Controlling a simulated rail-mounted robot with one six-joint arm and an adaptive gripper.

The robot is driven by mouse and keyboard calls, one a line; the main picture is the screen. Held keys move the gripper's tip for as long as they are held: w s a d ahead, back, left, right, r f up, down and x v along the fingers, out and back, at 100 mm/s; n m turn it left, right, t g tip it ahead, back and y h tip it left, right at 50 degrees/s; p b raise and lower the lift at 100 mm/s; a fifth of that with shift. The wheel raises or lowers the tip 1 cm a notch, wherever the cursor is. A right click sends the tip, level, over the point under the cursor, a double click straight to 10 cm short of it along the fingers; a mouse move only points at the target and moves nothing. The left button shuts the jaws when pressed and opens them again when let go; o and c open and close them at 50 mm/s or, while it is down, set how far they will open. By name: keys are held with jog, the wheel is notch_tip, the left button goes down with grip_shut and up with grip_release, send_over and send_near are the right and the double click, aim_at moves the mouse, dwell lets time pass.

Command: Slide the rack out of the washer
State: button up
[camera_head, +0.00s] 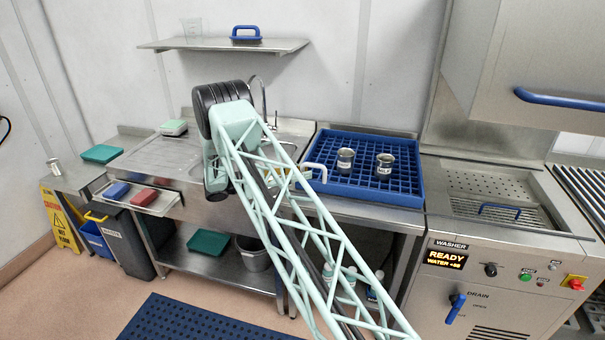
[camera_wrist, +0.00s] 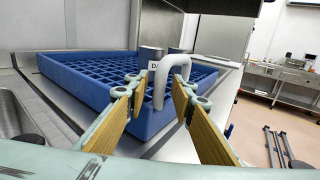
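The blue rack (camera_head: 335,182) lies flat on the steel bench left of the washer (camera_head: 485,270), outside its chamber. It has a grid floor and a pale loop handle (camera_head: 318,169) on its left side. Two metal cups, one left (camera_head: 345,160) and one right (camera_head: 384,166), stand in it. The washer's hood (camera_head: 535,65) is raised and its panel reads READY. In the wrist view, my gripper (camera_wrist: 161,86) is open, its two yellow-padded fingers on either side of the pale handle (camera_wrist: 181,58) near the tips. I cannot tell whether they touch it. In the head view my arm hides most of the gripper.
A blue handle (camera_head: 500,208) lies over the washer's perforated bed. The sink (camera_head: 285,148) is left of the rack. A wall shelf (camera_head: 225,46) holds a beaker and a blue-handled item. A grey bin (camera_head: 128,240) and a yellow floor sign (camera_head: 62,218) stand at left.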

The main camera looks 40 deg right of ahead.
jog(key=shift+w+a, duration=0.1)
jog(key=shift+a, duration=0.05)
jog(key=shift+v, duration=5.8)
jog(key=shift+r, duration=0.1)
jog(key=shift+r, duration=0.5)
jog(key=s+a+r+m+t+y, duration=0.1)
jog(key=s+a+r+m+y, duration=0.35)
jog(key=s+r, duration=0.8)
jog(key=s+a+r+m+t+y, duration=0.1)
jog(key=s+a+r+m+y, duration=0.3)
jog(key=s+r, duration=0.9)
jog(key=s+a+r+m+t+y, duration=0.1)
jog(key=s+a+m+t+y, duration=0.1)
jog(key=s+a, duration=0.5)
jog(key=s+a+r+m+t+y+b, duration=0.1)
jog(key=s+a, duration=0.6)
jog(key=s, duration=0.7)
jog(key=s+a+r+m+t+y, duration=0.2)
jog(key=s+a+t+y, duration=0.2)
jog(key=s+a, duration=0.3)
jog(key=shift+s+a+r+m+t+y+b, duration=0.2)
jog(key=shift+s+r+m+t+y+b, duration=0.4)
jog(key=shift+s, duration=1.5)
